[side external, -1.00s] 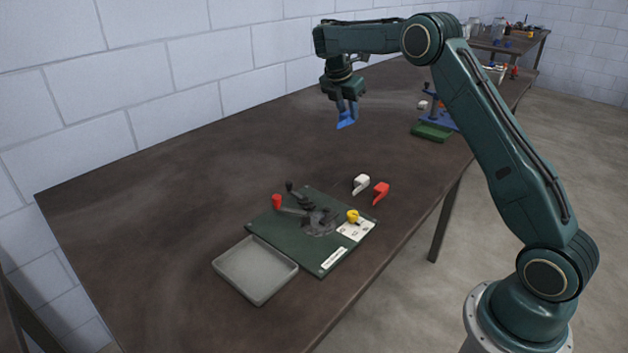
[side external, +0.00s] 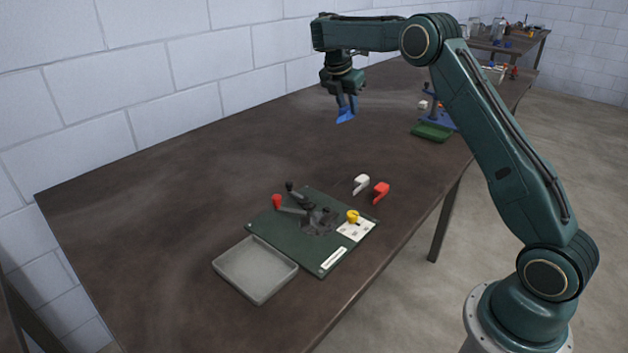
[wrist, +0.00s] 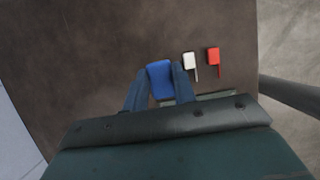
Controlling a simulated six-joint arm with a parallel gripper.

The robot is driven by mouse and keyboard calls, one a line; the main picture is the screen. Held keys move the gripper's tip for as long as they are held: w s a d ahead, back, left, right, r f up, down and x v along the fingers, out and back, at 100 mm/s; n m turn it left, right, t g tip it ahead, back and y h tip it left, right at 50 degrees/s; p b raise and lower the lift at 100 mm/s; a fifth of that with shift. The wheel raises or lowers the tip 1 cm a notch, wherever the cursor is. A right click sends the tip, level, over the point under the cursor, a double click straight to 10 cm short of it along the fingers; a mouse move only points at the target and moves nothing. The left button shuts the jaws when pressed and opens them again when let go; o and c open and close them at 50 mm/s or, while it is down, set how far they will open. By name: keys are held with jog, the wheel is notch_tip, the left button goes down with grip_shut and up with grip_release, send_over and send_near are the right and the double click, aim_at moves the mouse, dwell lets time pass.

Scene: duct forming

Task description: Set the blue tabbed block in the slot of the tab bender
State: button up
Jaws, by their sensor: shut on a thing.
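My gripper (side external: 347,103) is shut on the blue tabbed block (side external: 345,117) and holds it above the far part of the table. In the wrist view the block (wrist: 160,78) sits between the two fingers. Its tab cannot be made out clearly there. The tab bender (side external: 318,218) is fixed on a dark green plate nearer the camera, with a red-knobbed lever and a dark handle. My gripper is well behind and above it, apart from it. The slot of the bender is too small to tell.
White (side external: 361,182) and red (side external: 381,190) tabbed blocks lie behind the bender's plate. A yellow piece (side external: 352,216) sits on the plate. An empty grey tray (side external: 255,288) stands in front left. A blue device with a green tray (side external: 433,132) stands at the right edge. The table's left is clear.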

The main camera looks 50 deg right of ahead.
jog(key=s+a+f, duration=0.3)
jog(key=a+f, duration=0.3)
jog(key=a, duration=0.4)
jog(key=s+a+f, duration=0.3)
jog(key=a+f, duration=0.2)
jog(key=a, duration=0.4)
jog(key=shift+a+f, duration=0.35)
jog(key=shift+s+f, duration=0.1)
jog(key=shift+f, duration=0.1)
jog(key=shift+f, duration=3.1)
jog(key=o, duration=1.1)
jog(key=shift+c, duration=0.2)
